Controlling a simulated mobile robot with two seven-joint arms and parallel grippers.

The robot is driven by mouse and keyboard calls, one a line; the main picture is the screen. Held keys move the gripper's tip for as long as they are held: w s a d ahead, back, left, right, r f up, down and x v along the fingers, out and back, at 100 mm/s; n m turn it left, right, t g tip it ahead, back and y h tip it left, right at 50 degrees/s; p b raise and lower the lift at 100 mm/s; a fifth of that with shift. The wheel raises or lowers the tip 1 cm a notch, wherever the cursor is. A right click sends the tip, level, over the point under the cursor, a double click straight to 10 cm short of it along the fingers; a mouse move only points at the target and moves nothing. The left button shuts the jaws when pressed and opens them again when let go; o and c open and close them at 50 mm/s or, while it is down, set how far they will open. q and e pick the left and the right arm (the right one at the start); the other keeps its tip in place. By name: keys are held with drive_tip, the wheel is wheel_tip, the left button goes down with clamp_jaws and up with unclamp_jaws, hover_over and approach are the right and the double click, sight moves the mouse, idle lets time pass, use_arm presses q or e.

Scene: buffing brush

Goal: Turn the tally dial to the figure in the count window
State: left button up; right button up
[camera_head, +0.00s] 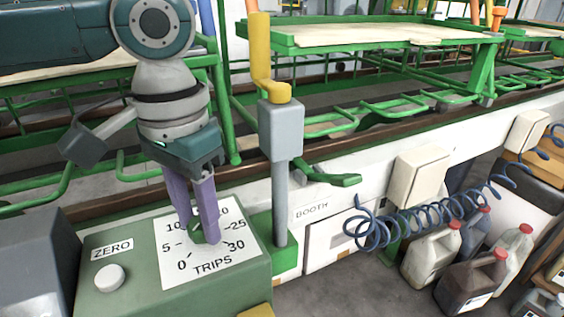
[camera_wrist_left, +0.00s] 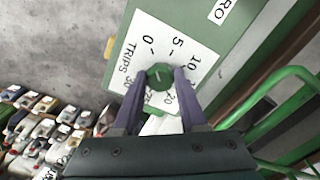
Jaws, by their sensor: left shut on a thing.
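The tally dial is a small dark green knob (camera_head: 197,232) on a white plate (camera_head: 232,259) marked TRIPS, with figures from 0 to 30 around it. It also shows in the left wrist view as a round knob (camera_wrist_left: 159,76) with a short pale mark whose aim is too small to read surely. My left gripper (camera_head: 205,232) points down over the plate, its purple fingers shut on the dial. In the left wrist view the fingertips (camera_wrist_left: 158,80) sit on either side of it. The fingers hide some figures. I cannot make out a count window. My right gripper is not in view.
The green box (camera_head: 130,245) also carries a white button (camera_head: 109,278) by a ZERO label. A grey post (camera_head: 280,150) with a yellow handle stands just right of the dial. Green racks lie behind. Jugs (camera_head: 433,255) and a coiled blue hose (camera_head: 420,215) are at right.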

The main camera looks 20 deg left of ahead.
use_arm(q)
clamp_jaws()
drive_tip(key=shift+r+m+p, duration=0.15)
drive_tip(key=shift+m+p, duration=0.15)
drive_tip(key=shift+p, duration=0.4)
drive_tip(key=m+p, duration=0.3)
drive_tip(key=p, duration=0.2)
drive_tip(key=shift+r, duration=0.15)
drive_tip(key=m+p, duration=0.2)
drive_tip(key=m, duration=0.2)
drive_tip(key=shift+p, duration=0.3)
drive_tip(key=m, duration=0.1)
drive_tip(key=m+p, duration=0.1)
drive_tip(key=m, duration=0.2)
drive_tip(key=shift+w+a+f+m, duration=0.1)
drive_tip(key=shift+f+m, duration=0.15)
drive_tip(key=shift+m, duration=0.05)
drive_tip(key=m+p, duration=0.1)
drive_tip(key=m, duration=0.4)
drive_tip(key=shift+m, duration=0.3)
drive_tip(key=shift+w, duration=0.1)
